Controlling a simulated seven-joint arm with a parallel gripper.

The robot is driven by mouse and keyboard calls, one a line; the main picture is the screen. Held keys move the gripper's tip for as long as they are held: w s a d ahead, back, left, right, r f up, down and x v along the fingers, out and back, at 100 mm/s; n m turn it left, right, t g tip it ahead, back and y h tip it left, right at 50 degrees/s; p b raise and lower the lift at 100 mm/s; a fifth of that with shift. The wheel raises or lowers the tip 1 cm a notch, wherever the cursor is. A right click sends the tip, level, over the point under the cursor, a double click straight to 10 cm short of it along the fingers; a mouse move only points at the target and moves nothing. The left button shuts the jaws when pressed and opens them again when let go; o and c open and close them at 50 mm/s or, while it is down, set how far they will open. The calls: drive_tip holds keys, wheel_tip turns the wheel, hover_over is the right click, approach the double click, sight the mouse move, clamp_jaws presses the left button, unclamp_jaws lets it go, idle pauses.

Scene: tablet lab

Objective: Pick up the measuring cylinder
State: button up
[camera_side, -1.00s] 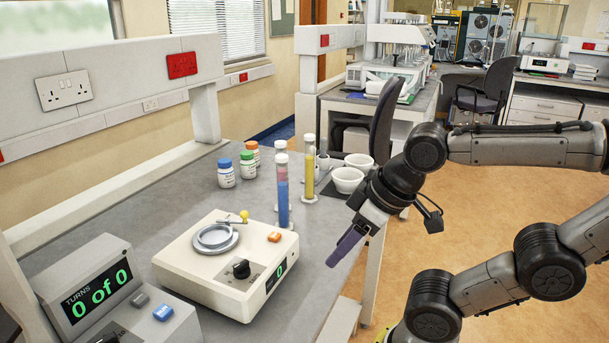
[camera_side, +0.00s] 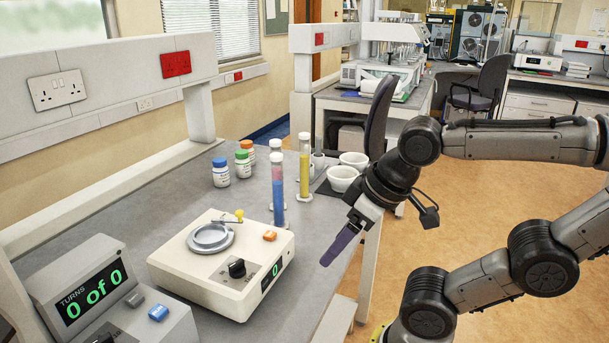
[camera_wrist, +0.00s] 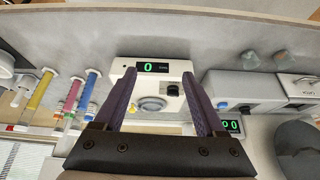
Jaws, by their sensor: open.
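Three tall clear cylinders with white tops stand at the back of the bench, holding yellow (camera_side: 304,175), pink (camera_side: 277,173) and blue (camera_side: 278,205) liquid. The blue one partly hides the pink one in the side view. In the wrist view the yellow (camera_wrist: 40,92), pink (camera_wrist: 73,95) and blue (camera_wrist: 88,92) cylinders show apart, at the left. Which one is the measuring cylinder I cannot tell. My gripper (camera_side: 326,258), with purple fingers, is tilted down at the bench's right edge, apart from the cylinders. In the wrist view my gripper (camera_wrist: 160,76) is open and empty.
A cream device with a round metal plate (camera_side: 212,237) stands left of my gripper. Capped bottles (camera_side: 221,172) and white bowls (camera_side: 342,178) stand near the cylinders. Bare bench lies between device and gripper.

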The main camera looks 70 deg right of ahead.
drive_tip(key=w+d+r+m+h, duration=0.1)
drive_tip(key=w+d+r+m, duration=0.25)
drive_tip(key=w+r, duration=0.7)
drive_tip(key=w+d+r+m+h, duration=0.25)
drive_tip(key=w+d+r, duration=0.4)
drive_tip(key=d, duration=0.35)
drive_tip(key=m+g, duration=0.3)
drive_tip(key=m, duration=0.3)
hover_over(305, 151)
drive_tip(key=s+a, duration=0.2)
drive_tip(key=a, duration=0.1)
wheel_tip(305, 151, down, 8)
drive_tip(key=shift+n+h, duration=0.25)
drive_tip(key=shift+n, duration=0.05)
drive_tip(key=x, duration=1.3)
drive_tip(key=shift+w+f, duration=0.1)
drive_tip(key=shift+f, duration=0.25)
clamp_jaws()
drive_tip(key=shift+r, duration=0.1)
